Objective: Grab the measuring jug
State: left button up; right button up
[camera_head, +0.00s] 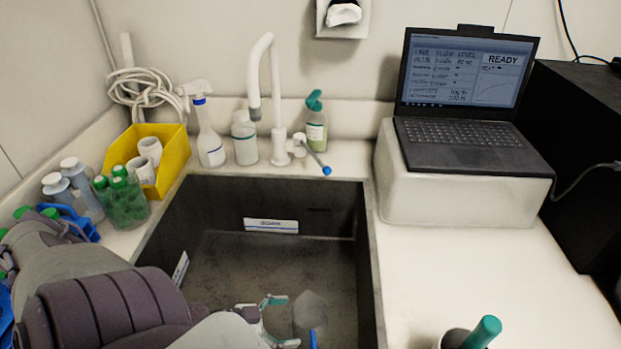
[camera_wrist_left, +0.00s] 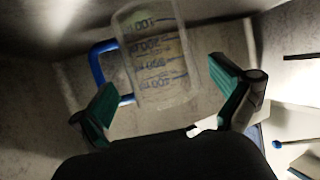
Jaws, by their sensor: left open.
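The measuring jug (camera_head: 310,310) is clear, with dark volume marks and a blue handle, and stands in the dark sink (camera_head: 225,262). In the left wrist view the jug (camera_wrist_left: 155,55) lies ahead of and between the two teal fingertips of my left gripper (camera_wrist_left: 163,88), its blue handle on the left. My left gripper (camera_head: 275,322) is open, beside the jug at the near part of the sink; the fingers look apart from it.
A white tap (camera_head: 272,95) rises behind the sink, with a spray bottle (camera_head: 208,135) and other bottles. A yellow bin (camera_head: 165,155) and green-capped tubes (camera_head: 122,200) crowd the left counter. A laptop (camera_head: 465,90) sits on a white block (camera_head: 455,195); the counter before it is mostly clear.

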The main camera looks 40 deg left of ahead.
pick_arm(q)
send_over(309, 321)
jog(key=s+d, duration=0.2)
notch_tip(309, 321, down, 2)
jog(key=shift+w+a+f+b, duration=0.1)
jog(key=shift+b, duration=0.25)
jog(key=c, duration=0.9)
